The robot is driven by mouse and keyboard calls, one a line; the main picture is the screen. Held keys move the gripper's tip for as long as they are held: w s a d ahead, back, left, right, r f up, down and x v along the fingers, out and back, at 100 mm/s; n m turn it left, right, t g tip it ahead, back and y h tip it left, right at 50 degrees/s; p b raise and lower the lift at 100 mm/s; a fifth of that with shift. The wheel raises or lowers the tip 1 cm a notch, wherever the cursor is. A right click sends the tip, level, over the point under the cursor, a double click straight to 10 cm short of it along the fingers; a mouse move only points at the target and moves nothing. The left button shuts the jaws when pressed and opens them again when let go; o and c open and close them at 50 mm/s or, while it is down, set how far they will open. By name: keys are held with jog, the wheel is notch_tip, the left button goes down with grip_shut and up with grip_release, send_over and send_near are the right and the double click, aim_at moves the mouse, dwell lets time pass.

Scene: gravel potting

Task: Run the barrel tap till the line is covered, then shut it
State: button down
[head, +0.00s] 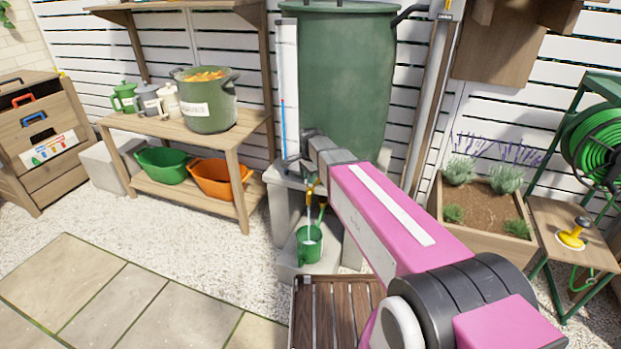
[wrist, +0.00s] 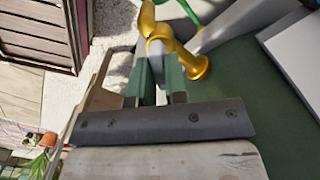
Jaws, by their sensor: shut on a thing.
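The green barrel (head: 350,85) stands on grey blocks against the fence. Its brass tap (head: 311,188) is low at the front left, and also shows in the wrist view (wrist: 196,66). My gripper (head: 309,163) is at the tap; in the wrist view its green-padded fingers (wrist: 160,82) are shut on the tap's handle (wrist: 156,42), which they partly hide. A pale stream of water (head: 309,226) falls from the tap into a green jug (head: 309,250) standing upright on a low block below. The water level inside the jug and any line on it cannot be made out.
A white gauge strip (head: 289,75) with a blue line stands at the barrel's left. A wooden shelf (head: 160,128) holds a big green pot (head: 206,112). A slatted wooden surface (head: 335,310) lies in front, a planter (head: 490,240) at right. Paving at left is clear.

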jog(key=shift+n, duration=0.7)
jog(key=c, duration=1.1)
grip_release()
jog(key=shift+c, duration=0.2)
notch_tip(320, 180, up, 11)
